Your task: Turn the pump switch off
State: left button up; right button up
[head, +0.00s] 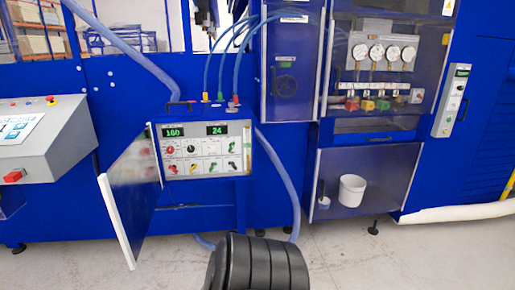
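The control panel (206,151) is set in the blue machine, low and left of centre. It has two green displays reading 160 and 24.
A white-edged door (133,190) stands open left of the panel. A grey console (45,145) juts out further left. Hoses (281,180) hang right of the panel. A white bucket (352,189) sits behind a clear cover. The floor (390,258) in front is clear at right.

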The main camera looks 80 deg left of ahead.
aim_at(231, 145)
jog(key=u, duration=0.55)
jog(key=i, duration=0.9)
jog(key=u, duration=1.45)
jog(key=i, duration=0.55)
jog(key=u, duration=0.45)
